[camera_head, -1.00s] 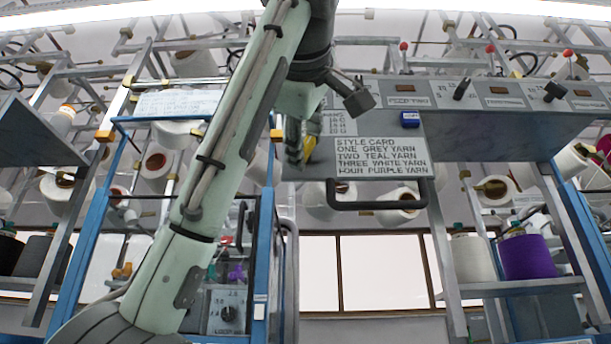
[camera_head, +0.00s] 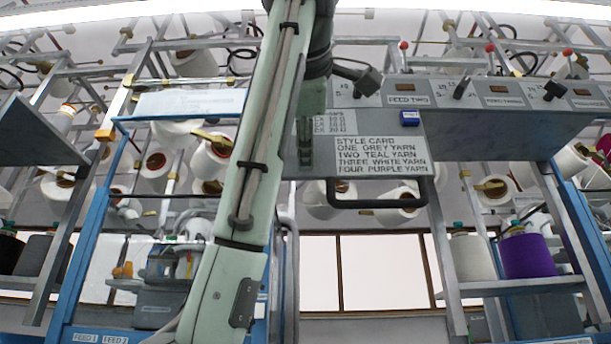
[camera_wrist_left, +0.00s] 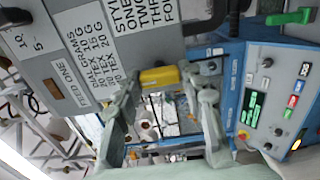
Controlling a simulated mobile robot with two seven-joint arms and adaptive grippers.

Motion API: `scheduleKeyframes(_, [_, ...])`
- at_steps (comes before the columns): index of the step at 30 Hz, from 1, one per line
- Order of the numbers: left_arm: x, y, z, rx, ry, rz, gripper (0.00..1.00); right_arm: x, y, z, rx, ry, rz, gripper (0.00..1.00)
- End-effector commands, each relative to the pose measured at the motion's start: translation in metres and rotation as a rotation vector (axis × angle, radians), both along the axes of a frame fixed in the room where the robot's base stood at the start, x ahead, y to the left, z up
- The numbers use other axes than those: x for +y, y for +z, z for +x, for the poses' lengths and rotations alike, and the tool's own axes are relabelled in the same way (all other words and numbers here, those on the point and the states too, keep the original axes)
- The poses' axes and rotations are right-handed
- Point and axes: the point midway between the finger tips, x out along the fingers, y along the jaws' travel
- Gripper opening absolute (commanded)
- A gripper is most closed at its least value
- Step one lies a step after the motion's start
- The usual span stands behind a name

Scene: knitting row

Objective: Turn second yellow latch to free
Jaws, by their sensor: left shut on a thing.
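A yellow latch (camera_wrist_left: 160,77) shows in the left wrist view as a small block at the edge of the grey panel (camera_wrist_left: 92,45). My left gripper (camera_wrist_left: 163,92) has a finger on either side of it and is shut on it. In the head view the left gripper (camera_head: 305,150) is in front of the panel, left of the style card (camera_head: 381,155). There my arm and fingers hide the latch, so its turn cannot be read. My right gripper is not in view.
Black bar handle (camera_head: 378,204) runs below the style card. Switch knobs (camera_head: 461,88) line the panel top. In the wrist view, a blue-framed control box (camera_wrist_left: 270,100) and green lever (camera_wrist_left: 290,18) are at right. Yarn cones (camera_head: 527,256) stand on a shelf at right.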

Motion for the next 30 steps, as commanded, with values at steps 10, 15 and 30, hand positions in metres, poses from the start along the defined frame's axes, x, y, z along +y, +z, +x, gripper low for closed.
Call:
scheduleKeyframes(10, [0.000, -0.001, 0.000, 0.002, 0.001, -0.003, 0.48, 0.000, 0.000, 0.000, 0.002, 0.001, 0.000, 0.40])
scheduleKeyframes(15, [0.000, -0.001, 0.000, 0.001, 0.001, -0.002, 0.60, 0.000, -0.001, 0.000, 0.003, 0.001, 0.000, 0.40])
scheduleKeyframes(30, [0.000, 0.034, -0.002, -0.003, 0.001, -0.001, 0.60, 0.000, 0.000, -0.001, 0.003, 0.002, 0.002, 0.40])
